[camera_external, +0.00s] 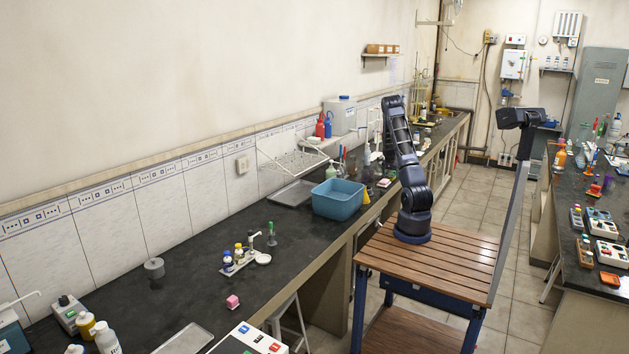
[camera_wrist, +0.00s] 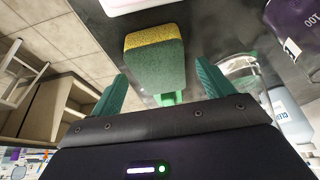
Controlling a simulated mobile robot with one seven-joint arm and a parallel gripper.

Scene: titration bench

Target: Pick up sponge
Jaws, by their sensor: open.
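The sponge (camera_wrist: 155,60) shows in the wrist view as a block with a yellow side and a green side. It sits on the dark bench top, ahead of my gripper (camera_wrist: 162,72). My gripper's two green fingers stand apart, one to each side of the sponge's near end in the picture. They do not visibly touch it; how far it reaches between them I cannot tell. In the external view my arm rises above the wooden cart and leans over the bench; I cannot make out my gripper or the sponge there.
In the wrist view a clear glass vessel (camera_wrist: 240,70), a purple container (camera_wrist: 298,28) and a white bottle (camera_wrist: 290,118) stand close on the right. The bench edge and floor lie on the left. In the external view a blue basin (camera_external: 338,203) stands on the bench left of my arm.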

